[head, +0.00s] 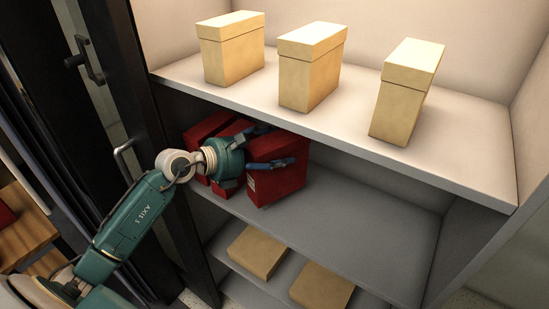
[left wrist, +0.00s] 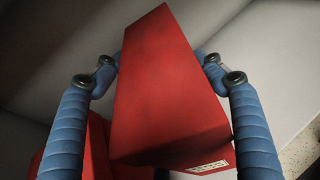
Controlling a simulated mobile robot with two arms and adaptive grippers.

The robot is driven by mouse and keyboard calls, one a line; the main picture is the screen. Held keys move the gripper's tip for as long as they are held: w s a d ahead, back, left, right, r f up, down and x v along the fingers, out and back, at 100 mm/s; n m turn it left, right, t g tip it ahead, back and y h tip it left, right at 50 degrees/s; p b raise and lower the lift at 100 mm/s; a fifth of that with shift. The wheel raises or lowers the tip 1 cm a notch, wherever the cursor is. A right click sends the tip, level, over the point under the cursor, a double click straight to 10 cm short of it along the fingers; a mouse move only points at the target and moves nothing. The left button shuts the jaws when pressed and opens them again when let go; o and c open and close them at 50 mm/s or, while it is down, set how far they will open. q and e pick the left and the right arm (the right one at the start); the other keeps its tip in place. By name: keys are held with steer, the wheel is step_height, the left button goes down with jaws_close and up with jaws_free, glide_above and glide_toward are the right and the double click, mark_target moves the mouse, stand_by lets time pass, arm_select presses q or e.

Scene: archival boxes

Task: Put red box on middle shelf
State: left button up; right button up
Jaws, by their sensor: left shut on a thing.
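My left gripper (head: 262,150) reaches into the middle shelf (head: 365,215) with its blue fingers on either side of a red box (head: 277,183). In the left wrist view the fingers (left wrist: 158,75) are shut on this red box (left wrist: 165,85), one on each side, and a white label shows on its end. The box is upright at the shelf; I cannot tell whether its base touches the surface. More red boxes (head: 207,128) stand just left of it on the same shelf, partly hidden by my gripper. My right gripper is not in view.
The upper shelf (head: 430,160) above my arm holds several cream boxes (head: 312,66). The lower shelf holds flat tan boxes (head: 257,252). The middle shelf is clear to the right of the held box. A dark door (head: 125,80) with handles stands at the left.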

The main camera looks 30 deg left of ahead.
arm_select(q)
steer(key=f+p, duration=0.1)
steer(key=f, duration=0.3)
steer(key=shift+w+f+p, duration=0.1)
steer(key=shift+w+p, duration=0.1)
steer(key=shift+p, duration=0.15)
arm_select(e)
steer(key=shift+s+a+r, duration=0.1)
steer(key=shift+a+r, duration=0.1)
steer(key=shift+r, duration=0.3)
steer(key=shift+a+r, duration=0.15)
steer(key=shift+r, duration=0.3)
arm_select(q)
steer(key=shift+f, duration=0.1)
steer(key=shift+f, duration=0.15)
steer(key=o, duration=1.6)
steer(key=shift+s, duration=0.1)
steer(key=shift+c, duration=0.2)
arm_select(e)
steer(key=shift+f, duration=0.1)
arm_select(q)
steer(key=shift+a, duration=0.1)
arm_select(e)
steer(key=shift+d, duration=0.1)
